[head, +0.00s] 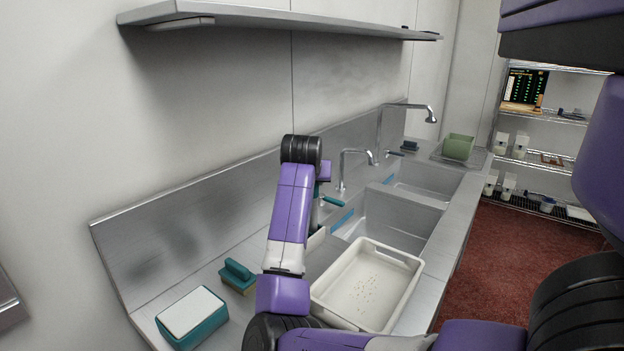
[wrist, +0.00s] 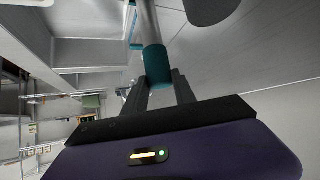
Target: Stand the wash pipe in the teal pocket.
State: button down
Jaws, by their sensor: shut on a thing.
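My gripper (wrist: 160,85) is shut on the teal sleeve of the wash pipe (wrist: 155,62), as the wrist view shows. The pipe's grey tube runs from the sleeve toward the top of that view, where its far end is cut off. In the head view my forearm hides most of the gripper and pipe. Small teal parts (head: 332,201) show just right of my forearm, above the counter near the sink. A pale object (head: 316,239) stands below them, partly hidden by my forearm. I cannot make out the teal pocket, or whether the pipe touches anything.
A white tray (head: 408,262) with small crumbs stands right of my forearm. A teal-handled brush (head: 238,272) and a teal box with a white top (head: 192,314) stand to the left. Sink basins (head: 400,216) and faucets (head: 357,154) lie beyond. A shelf (head: 270,18) overhangs the counter.

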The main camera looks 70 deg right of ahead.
jog(key=shift+f+b, duration=0.45)
jog(key=shift+f, duration=0.8)
jog(key=c, duration=0.9)
grip_release()
jog(key=shift+o, duration=0.3)
jog(key=o, duration=0.8)
jog(key=shift+o, duration=0.2)
jog(key=p+v, duration=0.5)
jog(key=v, duration=0.4)
jog(key=shift+p, duration=0.3)
